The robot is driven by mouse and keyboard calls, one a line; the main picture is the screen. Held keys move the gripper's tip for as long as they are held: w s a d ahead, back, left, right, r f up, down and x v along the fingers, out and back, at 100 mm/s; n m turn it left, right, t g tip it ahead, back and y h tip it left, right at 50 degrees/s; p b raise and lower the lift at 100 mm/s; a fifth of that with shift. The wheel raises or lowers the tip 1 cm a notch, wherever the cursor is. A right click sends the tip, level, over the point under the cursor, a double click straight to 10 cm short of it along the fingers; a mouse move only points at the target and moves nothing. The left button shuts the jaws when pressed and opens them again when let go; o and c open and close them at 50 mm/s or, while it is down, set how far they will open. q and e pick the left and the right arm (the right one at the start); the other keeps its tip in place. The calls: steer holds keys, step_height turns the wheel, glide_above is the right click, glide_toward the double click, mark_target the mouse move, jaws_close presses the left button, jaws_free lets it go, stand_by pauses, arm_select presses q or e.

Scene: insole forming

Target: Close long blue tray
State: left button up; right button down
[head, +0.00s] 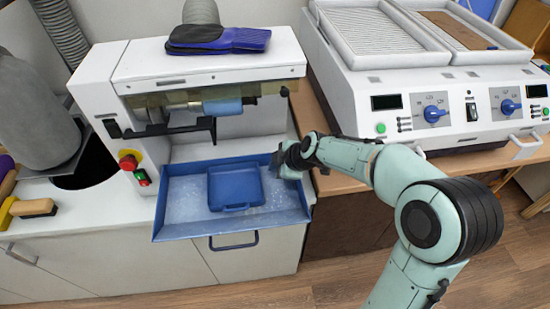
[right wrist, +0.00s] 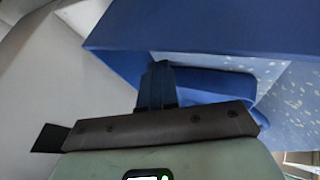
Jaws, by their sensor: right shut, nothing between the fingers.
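The long blue tray (head: 178,200) sticks out from the front of the white machine, below its roller, in the head view. Its inside is pale and speckled, and a smaller blue tray-like piece (head: 236,187) lies in it. My right gripper (head: 285,163) is at the tray's right back corner, fingers shut and empty. In the right wrist view the shut fingers (right wrist: 156,83) point at the tray's blue wall (right wrist: 200,30); I cannot tell whether they touch it. My left gripper is not in view.
A larger machine with blue dials (head: 435,113) stands at the right. The floor in front is clear.

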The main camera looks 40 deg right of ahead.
steer(key=shift+w+d+p, duration=0.15)
steer(key=shift+w+d, duration=0.1)
steer(key=shift+w, duration=0.25)
steer(key=shift+w+d+p, duration=0.15)
steer(key=shift+w+d, duration=0.1)
steer(key=shift+w, duration=0.2)
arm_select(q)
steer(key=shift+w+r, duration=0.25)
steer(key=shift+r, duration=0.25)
